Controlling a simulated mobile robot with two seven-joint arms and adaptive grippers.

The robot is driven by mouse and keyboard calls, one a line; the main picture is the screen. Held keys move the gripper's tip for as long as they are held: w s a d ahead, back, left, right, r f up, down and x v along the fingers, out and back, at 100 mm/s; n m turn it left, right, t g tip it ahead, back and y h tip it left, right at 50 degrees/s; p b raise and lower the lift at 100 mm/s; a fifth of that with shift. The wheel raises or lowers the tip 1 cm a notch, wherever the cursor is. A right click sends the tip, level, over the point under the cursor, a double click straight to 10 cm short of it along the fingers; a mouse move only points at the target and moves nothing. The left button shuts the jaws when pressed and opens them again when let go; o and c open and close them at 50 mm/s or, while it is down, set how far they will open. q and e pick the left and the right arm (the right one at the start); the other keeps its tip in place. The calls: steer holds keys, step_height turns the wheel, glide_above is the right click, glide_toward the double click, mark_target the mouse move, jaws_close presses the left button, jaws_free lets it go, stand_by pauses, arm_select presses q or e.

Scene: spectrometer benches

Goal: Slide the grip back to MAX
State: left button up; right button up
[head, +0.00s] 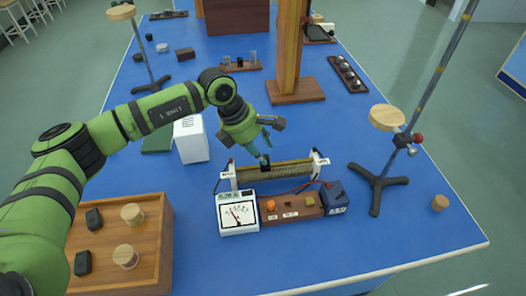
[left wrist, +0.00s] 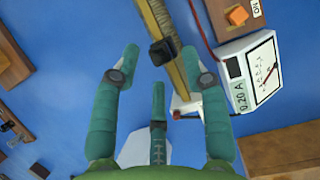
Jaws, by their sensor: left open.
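The rheostat (head: 292,172), a long wire-wound tube between two white end brackets, lies across the blue bench. Its black grip (head: 266,164) sits on the bar, left of the middle in the head view. The left wrist view shows the grip (left wrist: 161,53) on the tan coil (left wrist: 165,25). My left gripper (head: 268,143) is open just above and behind the grip. In the left wrist view its green fingers (left wrist: 161,60) appear on either side of the grip, with no clear contact. I cannot read a MAX mark. My right gripper is out of view.
A white meter (head: 238,213) stands in front of the rheostat; it reads 0.20 A in the left wrist view (left wrist: 238,97). Beside it are a switch board (head: 291,209) and a dark box (head: 335,197). A tripod stand (head: 376,185) is right, a white box (head: 190,139) left.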

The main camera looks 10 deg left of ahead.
arm_select(q)
steer(key=shift+d+f, duration=0.25)
steer(key=shift+f, duration=0.3)
steer(key=shift+w+d+f, duration=0.2)
steer(key=shift+f, duration=0.5)
jaws_close()
steer(key=shift+s+a+f, duration=0.1)
steer(key=shift+a+f, duration=0.05)
steer(key=shift+a, duration=0.25)
steer(key=a, duration=0.1)
steer(key=s+a+b, duration=0.1)
steer(key=a, duration=0.1)
steer(key=s+a, duration=0.1)
steer(key=a, duration=0.1)
steer(key=shift+s+a, duration=0.25)
steer(key=shift+d, duration=0.1)
